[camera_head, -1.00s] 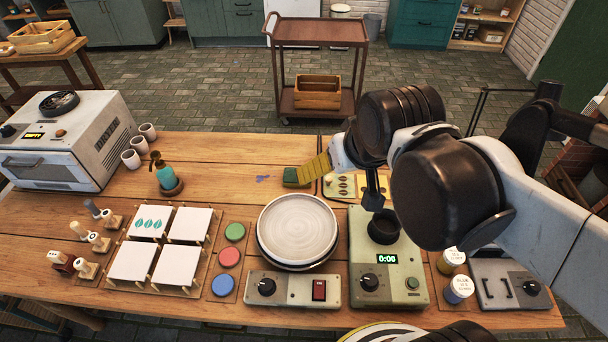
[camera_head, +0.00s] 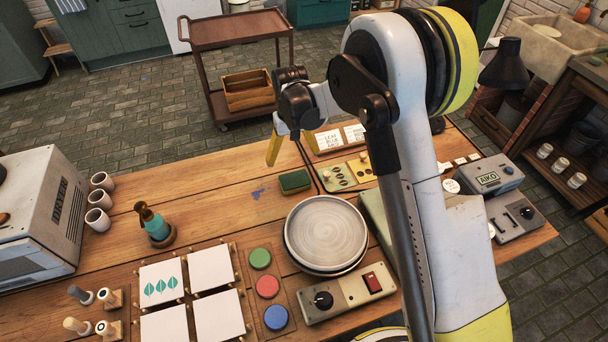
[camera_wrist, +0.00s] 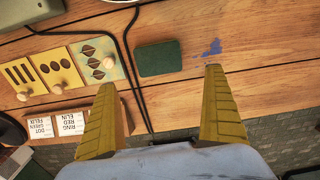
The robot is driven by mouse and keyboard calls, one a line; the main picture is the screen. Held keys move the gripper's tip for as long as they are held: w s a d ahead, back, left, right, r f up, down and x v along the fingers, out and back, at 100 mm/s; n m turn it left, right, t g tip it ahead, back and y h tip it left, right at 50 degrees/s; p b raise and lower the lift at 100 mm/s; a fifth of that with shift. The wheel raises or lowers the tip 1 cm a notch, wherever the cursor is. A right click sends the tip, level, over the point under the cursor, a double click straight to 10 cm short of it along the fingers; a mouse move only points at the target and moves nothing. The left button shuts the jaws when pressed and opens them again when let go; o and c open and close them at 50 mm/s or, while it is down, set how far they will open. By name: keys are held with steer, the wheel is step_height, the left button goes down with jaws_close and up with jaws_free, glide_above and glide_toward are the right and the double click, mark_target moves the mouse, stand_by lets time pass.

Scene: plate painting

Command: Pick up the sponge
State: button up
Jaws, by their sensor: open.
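The sponge (camera_head: 294,182) is a small block with a green top. It lies flat on the wooden table, behind the plate on its turntable (camera_head: 326,234). In the wrist view the sponge (camera_wrist: 159,58) shows as a dark green rectangle beyond the fingertips, toward the picture's top. My gripper (camera_head: 275,145) is above the back part of the table, behind and left of the sponge. In the wrist view its yellow fingers (camera_wrist: 160,78) are wide apart with nothing between them. The sponge is apart from both fingers.
A blue paint smear (camera_wrist: 208,48) marks the table beside the sponge. A black cable (camera_wrist: 131,60) runs on its other side, by the stencil cards (camera_wrist: 52,72). Table between bottle and sponge is clear.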

mark_target(295, 179)
step_height(295, 179, down, 7)
steer(key=shift+w+r+b, duration=0.1)
steer(key=shift+b, duration=0.85)
steer(key=f, duration=0.1)
steer(key=f+b, duration=0.1)
steer(key=f, duration=0.1)
steer(key=f+b, duration=0.1)
steer(key=f, duration=0.1)
steer(key=shift+s+d+f, duration=0.15)
steer(key=shift+s+f, duration=0.05)
steer(key=shift+s, duration=0.1)
steer(key=shift+r, duration=0.1)
steer(key=shift+c, duration=0.3)
steer(key=c, duration=0.5)
steer(key=shift+c, duration=0.5)
